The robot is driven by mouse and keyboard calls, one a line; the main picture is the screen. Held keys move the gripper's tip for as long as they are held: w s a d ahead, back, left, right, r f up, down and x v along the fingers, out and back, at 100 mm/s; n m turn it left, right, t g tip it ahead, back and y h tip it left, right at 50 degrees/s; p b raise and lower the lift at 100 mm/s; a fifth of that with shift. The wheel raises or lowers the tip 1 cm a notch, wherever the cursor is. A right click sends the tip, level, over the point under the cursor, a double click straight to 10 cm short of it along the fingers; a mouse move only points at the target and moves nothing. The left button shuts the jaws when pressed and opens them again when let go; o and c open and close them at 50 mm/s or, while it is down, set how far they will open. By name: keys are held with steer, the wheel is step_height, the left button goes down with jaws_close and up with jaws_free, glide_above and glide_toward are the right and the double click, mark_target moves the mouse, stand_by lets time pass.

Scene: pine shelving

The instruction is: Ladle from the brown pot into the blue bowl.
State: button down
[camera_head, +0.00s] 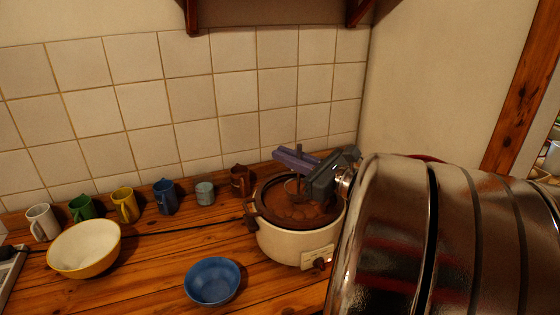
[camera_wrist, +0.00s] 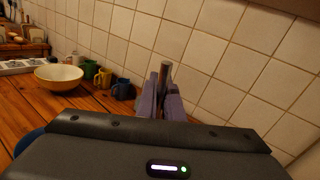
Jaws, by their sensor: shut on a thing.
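The pot (camera_head: 280,240) is a cream cooker with a dark brown rim, full of brown, lumpy food, at the back right of the counter. My gripper (camera_head: 297,158) is above the pot, its purple fingers shut on the ladle. In the wrist view the ladle's grey metal handle (camera_wrist: 166,74) stands up between the fingers (camera_wrist: 163,92). The ladle's lower end is over or in the food; its depth there cannot be told. The blue bowl (camera_head: 212,290) stands on the counter, front left of the pot, and looks empty. Its edge shows in the wrist view (camera_wrist: 28,142).
A yellow bowl with a white inside (camera_head: 85,262) stands at the left. Several mugs line the tiled wall, including a blue one (camera_head: 165,197) and a brown one (camera_head: 240,181) close to the pot. Wood between the yellow and blue bowls is clear.

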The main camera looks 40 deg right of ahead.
steer(key=shift+r, duration=1.6)
